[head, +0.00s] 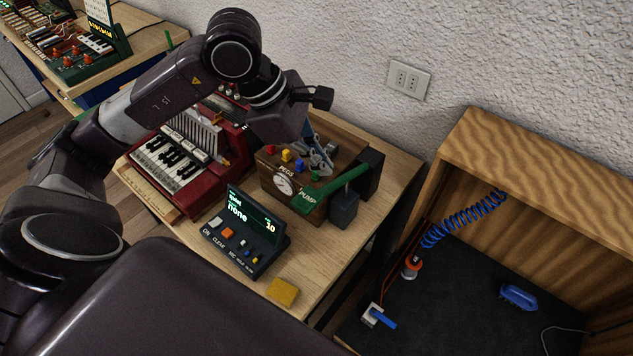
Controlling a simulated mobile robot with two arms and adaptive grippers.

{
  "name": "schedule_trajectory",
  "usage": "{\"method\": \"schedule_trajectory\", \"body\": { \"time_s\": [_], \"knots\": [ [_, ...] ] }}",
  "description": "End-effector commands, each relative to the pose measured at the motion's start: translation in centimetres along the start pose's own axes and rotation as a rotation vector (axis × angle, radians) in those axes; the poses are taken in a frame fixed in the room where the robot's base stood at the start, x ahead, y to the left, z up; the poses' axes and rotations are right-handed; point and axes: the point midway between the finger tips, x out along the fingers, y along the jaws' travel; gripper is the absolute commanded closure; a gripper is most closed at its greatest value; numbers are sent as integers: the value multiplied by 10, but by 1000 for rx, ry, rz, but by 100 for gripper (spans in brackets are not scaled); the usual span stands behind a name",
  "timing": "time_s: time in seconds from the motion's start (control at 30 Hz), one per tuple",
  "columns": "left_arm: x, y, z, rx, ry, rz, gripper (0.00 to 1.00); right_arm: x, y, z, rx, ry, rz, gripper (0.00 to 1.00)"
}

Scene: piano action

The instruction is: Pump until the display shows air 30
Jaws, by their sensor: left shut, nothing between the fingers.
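The display (253,217) stands on a dark console on the wooden table, and its screen reads "none" with "10" at the right. Behind it is a wooden box (300,200) marked PEGS and PUMP, with a round white gauge on its front. The green pump lever (340,186) slants along the box's right side, up to the right. My left gripper (322,167) comes down from above over the box's top, just behind the lever. It is shut and empty; whether it touches the lever, I cannot tell. My right gripper is out of view.
A red keyboard unit (208,167) stands left of the box. Red, yellow and blue pegs sit on the box top. A yellow block (282,292) lies near the table's front edge. To the right, an open wooden cabinet (545,165) holds a blue coiled hose (462,219).

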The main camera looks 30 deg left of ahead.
Motion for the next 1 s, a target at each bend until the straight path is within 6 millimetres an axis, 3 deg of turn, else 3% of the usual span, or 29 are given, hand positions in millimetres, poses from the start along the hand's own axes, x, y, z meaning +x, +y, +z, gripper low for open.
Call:
{"method": "schedule_trajectory", "body": {
  "time_s": [0.3,1.0],
  "knots": [
    [-23,16,16,0,-1,0,100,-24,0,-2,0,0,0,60],
    [-23,16,17,0,0,0,100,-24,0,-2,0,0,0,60]
  ]
}}
